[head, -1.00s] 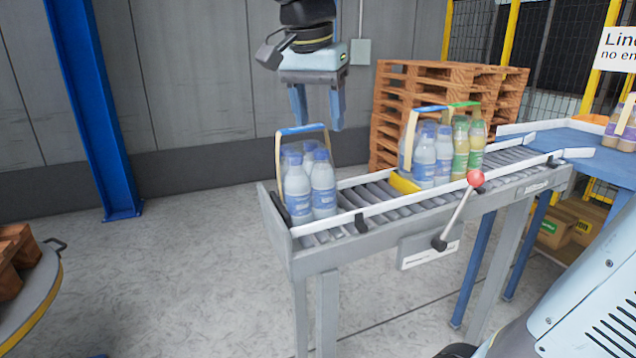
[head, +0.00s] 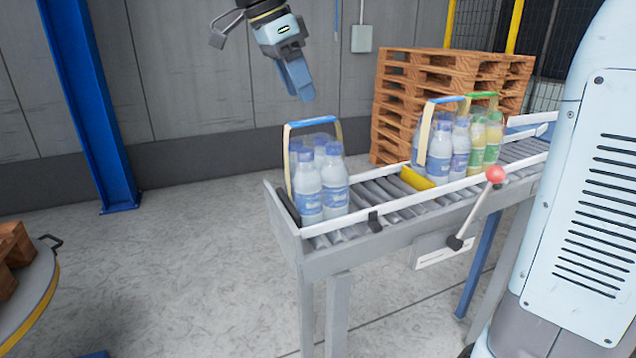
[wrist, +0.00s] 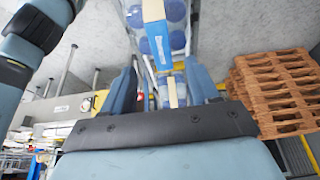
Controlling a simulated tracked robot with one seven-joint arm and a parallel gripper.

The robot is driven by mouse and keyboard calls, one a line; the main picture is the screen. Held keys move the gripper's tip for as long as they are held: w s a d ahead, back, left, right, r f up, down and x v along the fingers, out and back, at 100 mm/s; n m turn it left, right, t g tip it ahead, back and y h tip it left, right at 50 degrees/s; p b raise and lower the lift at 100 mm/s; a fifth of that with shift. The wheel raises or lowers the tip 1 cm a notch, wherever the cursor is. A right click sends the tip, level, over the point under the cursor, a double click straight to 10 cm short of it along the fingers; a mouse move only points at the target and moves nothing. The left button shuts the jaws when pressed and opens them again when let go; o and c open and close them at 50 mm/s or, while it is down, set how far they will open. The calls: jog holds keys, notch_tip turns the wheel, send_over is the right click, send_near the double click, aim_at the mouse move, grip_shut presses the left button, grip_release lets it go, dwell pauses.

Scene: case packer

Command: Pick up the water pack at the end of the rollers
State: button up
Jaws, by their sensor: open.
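The water pack (head: 320,188) stands upright at the near left end of the roller conveyor (head: 400,206). It has clear bottles with blue caps and labels, and a carry handle (head: 312,122) with a blue top arching over them. My gripper (head: 304,98) is above the pack in the head view, tilted, empty and apart from the handle. In the wrist view the gripper (wrist: 160,85) shows two spread blue fingers, with the pack's handle (wrist: 155,35) and blue caps (wrist: 172,10) beyond them.
Further along the rollers stand another water pack (head: 440,150) and a pack with green caps (head: 486,140). A yellow stop (head: 416,178) and a red-knobbed lever (head: 495,175) are on the conveyor. Stacked pallets (head: 440,85) stand behind.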

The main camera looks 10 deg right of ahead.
aim_at(315, 119)
jog(key=shift+w+d+x, duration=0.1)
jog(key=shift+d+x, duration=0.05)
jog(key=shift+x, duration=1.95)
jog(key=shift+w+d+x, duration=0.1)
jog(key=shift+x, duration=1.95)
jog(key=shift+r, duration=0.1)
grip_shut()
jog(key=shift+w, duration=0.1)
